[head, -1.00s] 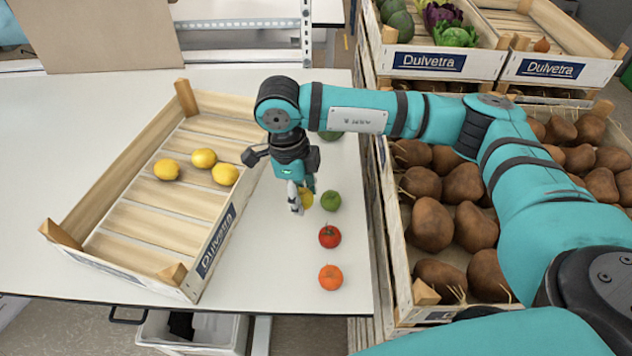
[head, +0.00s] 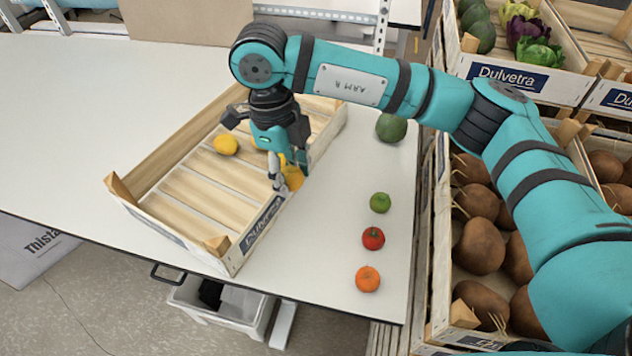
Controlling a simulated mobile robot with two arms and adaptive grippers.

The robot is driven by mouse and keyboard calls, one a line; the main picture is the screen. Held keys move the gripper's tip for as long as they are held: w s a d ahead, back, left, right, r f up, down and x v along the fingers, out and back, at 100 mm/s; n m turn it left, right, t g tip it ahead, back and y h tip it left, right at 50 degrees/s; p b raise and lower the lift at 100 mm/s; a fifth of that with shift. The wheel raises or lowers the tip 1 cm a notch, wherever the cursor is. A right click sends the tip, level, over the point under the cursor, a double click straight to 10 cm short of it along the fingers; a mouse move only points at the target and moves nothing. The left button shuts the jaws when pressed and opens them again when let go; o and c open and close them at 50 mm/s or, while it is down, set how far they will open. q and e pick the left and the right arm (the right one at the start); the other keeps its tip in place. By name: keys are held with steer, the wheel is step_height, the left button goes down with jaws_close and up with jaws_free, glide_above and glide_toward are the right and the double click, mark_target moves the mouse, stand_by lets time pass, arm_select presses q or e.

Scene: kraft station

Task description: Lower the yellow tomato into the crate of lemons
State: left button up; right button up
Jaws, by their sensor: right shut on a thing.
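My right gripper (head: 287,173) is shut on the yellow tomato (head: 293,177), which shows partly between and beside the fingers. The gripper points down near the right side wall of the wooden crate (head: 200,195). I cannot tell exactly how high the tomato is above the wall. One lemon (head: 225,145) lies in the crate, left of the gripper. Other yellow fruit behind the gripper is mostly hidden. My left gripper is not in view.
A green lime (head: 380,203), a red tomato (head: 373,238) and an orange (head: 367,279) stand in a row on the white table, right of the crate. A dark green round fruit (head: 391,127) lies farther back. A crate of brown roots (head: 479,245) stands at the right.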

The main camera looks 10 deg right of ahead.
steer(key=w+a+r, duration=0.2)
steer(key=a+r, duration=0.1)
steer(key=a, duration=0.3)
glide_above(218, 218)
steer(key=shift+w+a+r, duration=0.1)
steer(key=shift+r, duration=0.25)
steer(key=shift+f, duration=0.15)
stand_by(0.4)
steer(key=shift+f+b, duration=3.85)
steer(key=shift+f, duration=1.5)
steer(key=shift+f+b, duration=1.8)
steer(key=shift+f, duration=0.7)
